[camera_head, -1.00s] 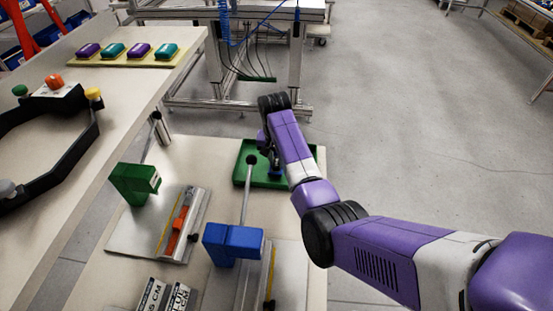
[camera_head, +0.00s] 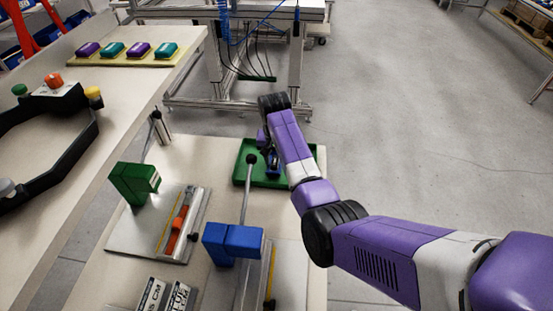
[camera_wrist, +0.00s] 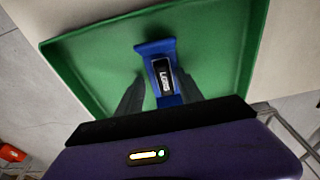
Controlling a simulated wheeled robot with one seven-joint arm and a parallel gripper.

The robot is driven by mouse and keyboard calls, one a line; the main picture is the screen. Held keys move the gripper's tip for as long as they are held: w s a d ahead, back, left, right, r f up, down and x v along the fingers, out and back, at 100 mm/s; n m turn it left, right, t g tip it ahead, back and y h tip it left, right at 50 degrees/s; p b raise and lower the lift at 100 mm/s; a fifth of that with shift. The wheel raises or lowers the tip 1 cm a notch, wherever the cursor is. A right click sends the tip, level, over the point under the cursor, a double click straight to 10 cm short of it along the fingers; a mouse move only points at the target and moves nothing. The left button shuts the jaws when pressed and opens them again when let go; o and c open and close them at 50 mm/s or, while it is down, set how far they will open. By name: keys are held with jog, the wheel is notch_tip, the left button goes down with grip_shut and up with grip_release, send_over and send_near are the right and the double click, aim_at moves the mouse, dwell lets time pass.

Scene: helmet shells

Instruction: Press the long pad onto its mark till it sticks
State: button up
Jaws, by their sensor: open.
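No long pad or mark can be made out for certain in either view. My gripper (camera_head: 270,155) is over the green tray (camera_head: 246,180) at the far end of the low bench. In the wrist view my gripper (camera_wrist: 160,86) is open, with its dark fingers on either side of a blue piece (camera_wrist: 155,47). The blue piece lies in the tray and carries a black part (camera_wrist: 164,83) with white lettering. The near end of the blue piece is hidden behind my gripper. I cannot tell whether the fingers touch it.
A green-headed fixture (camera_head: 134,184) and a blue-headed fixture (camera_head: 232,242) stand on the low bench, with lettered plates (camera_head: 150,296) in front. Purple and teal pads (camera_head: 113,49) sit on a yellow board on the left bench, beyond a black frame (camera_head: 84,135). Open floor lies right.

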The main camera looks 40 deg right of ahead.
jog(key=shift+s+a+r, duration=0.1)
jog(key=shift+a+r, duration=0.05)
jog(key=shift+r, duration=1.15)
jog(key=shift+s+a+r, duration=0.15)
jog(key=shift+r, duration=1.15)
jog(key=shift+s+a+r, duration=0.1)
jog(key=shift+a+r, duration=0.05)
jog(key=shift+r, duration=1.15)
jog(key=shift+s, duration=0.1)
